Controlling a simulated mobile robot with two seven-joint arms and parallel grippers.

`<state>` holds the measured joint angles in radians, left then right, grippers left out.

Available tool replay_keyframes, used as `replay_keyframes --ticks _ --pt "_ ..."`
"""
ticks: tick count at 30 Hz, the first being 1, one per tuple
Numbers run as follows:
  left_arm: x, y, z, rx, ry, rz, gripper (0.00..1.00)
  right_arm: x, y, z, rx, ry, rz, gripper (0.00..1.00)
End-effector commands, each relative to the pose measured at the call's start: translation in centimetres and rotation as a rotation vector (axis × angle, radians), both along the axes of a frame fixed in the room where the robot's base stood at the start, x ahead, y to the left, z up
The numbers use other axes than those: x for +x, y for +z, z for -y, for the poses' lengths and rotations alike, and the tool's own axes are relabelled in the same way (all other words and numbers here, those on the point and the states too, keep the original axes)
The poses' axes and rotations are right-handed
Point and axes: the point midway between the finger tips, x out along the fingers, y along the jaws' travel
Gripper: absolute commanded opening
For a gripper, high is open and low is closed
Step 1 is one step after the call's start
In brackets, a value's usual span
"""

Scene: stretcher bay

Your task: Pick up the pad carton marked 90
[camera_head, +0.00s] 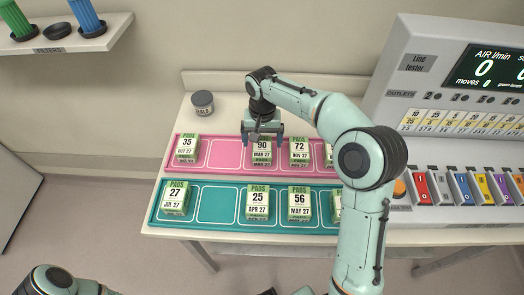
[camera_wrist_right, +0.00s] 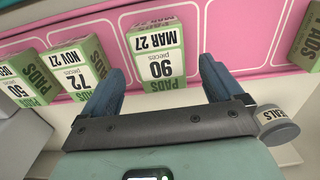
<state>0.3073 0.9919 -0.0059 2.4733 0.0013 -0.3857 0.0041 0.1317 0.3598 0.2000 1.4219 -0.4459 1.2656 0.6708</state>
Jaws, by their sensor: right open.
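The pad carton marked 90 (camera_head: 261,152) is white and green and stands in the pink tray (camera_head: 222,168), dated MAR 27. My right gripper (camera_head: 262,138) is directly at it, pointing down, and partly covers its top. In the right wrist view the carton (camera_wrist_right: 157,52) stands between the two blue fingers of the right gripper (camera_wrist_right: 162,72), which are open with a gap on each side. My left gripper is out of view; only part of that arm shows at the bottom left.
Cartons 72 (camera_head: 299,151) and 35 (camera_head: 186,147) share the pink tray. The teal tray (camera_head: 221,219) in front holds cartons 27 (camera_head: 174,198), 25 (camera_head: 257,201) and 56 (camera_head: 299,201). A lidded jar (camera_head: 203,104) stands behind. The line tester (camera_head: 418,63) is at right.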

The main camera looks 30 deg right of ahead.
Motion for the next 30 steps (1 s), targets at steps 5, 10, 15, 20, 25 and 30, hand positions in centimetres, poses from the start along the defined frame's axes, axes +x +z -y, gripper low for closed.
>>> replay_keyframes --ticks 5,10,15,20,25,30 --pt "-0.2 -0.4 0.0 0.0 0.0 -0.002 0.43 -0.1 -2.9 -0.1 0.0 0.001 -0.004 0.94" --pt "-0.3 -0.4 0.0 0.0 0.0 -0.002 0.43 0.0 -3.7 -0.1 0.0 0.0 0.0 0.94" --pt "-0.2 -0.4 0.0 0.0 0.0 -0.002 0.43 0.0 -3.6 -0.1 0.0 0.001 0.0 0.94" --pt "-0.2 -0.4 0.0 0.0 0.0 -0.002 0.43 0.0 -3.6 -0.1 0.001 0.001 0.0 0.42" --pt "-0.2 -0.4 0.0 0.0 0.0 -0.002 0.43 0.0 -3.6 -0.1 0.001 0.001 0.001 0.31" --pt "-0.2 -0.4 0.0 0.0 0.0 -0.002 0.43 0.0 -3.4 -0.1 0.0 0.001 0.001 0.31"
